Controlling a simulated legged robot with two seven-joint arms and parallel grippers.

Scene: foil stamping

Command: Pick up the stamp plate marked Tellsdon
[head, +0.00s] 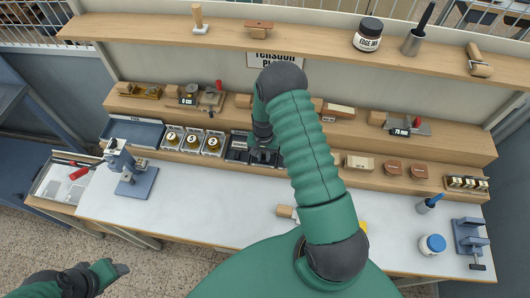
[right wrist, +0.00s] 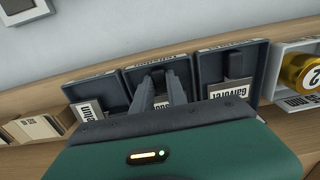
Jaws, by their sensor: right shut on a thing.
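Several dark trays stand in a row on the lower shelf; the middle tray (right wrist: 182,66) shows best in the right wrist view. My right gripper (right wrist: 158,92) reaches down into it, shut on a dark stamp plate mostly hidden by the fingers. In the head view the right gripper (head: 264,152) is largely hidden by my own arm. The card in the middle tray is partly covered, and I cannot read Tellsdon on it. The right tray (right wrist: 262,66) has a card (right wrist: 232,92) reading Galvoret. The left tray (right wrist: 74,92) has a partly hidden card. My left gripper (head: 118,268) is low at left, away from the trays.
White numbered boxes (head: 190,141) stand left of the dark trays. A blue press (head: 134,176) is on the table at left, and a blue clamp (head: 469,238) and jar (head: 432,244) at right. A raised shelf (head: 345,118) stands behind. The table's middle-left (head: 200,200) is clear.

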